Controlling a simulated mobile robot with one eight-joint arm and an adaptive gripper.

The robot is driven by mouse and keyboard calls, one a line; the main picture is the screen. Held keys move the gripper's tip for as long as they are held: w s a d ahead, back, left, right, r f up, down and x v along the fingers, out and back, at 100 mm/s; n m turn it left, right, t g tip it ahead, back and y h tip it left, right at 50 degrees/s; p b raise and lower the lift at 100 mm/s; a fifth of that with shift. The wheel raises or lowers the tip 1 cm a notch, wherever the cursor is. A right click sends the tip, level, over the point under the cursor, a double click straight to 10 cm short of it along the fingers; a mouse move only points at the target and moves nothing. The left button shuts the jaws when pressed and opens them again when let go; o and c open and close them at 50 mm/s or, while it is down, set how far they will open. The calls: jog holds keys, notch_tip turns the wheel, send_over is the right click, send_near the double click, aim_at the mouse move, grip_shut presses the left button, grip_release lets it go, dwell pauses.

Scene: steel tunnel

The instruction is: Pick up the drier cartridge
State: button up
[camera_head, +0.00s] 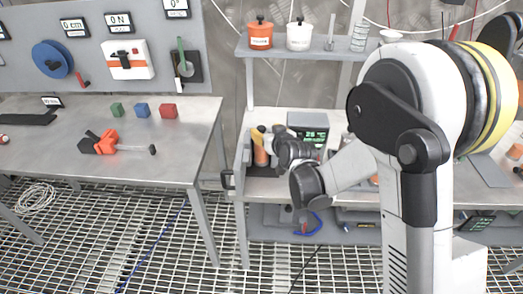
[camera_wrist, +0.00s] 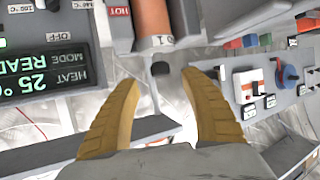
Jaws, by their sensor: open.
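An orange cylinder (camera_wrist: 153,20), which looks like the drier cartridge, stands ahead of my gripper (camera_wrist: 162,80) in the wrist view. It has a pale end band with a mark on it, and a dark round tip below that, in line with the gap between my fingers. My two yellow fingers are apart and nothing is between them.
A heater unit with a green display (camera_head: 309,136) stands right beside my gripper. A shelf with an orange jar (camera_head: 260,36) and a white jar (camera_head: 299,37) is above. The left table (camera_head: 60,160) holds small coloured blocks and an orange tool (camera_head: 105,143).

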aim_at(262, 128)
jog(key=b+x, duration=0.1)
jog(key=x, duration=0.3)
jog(key=shift+w+a+f, duration=0.15)
jog(key=shift+f, duration=0.05)
jog(key=shift+r, duration=0.1)
grip_shut()
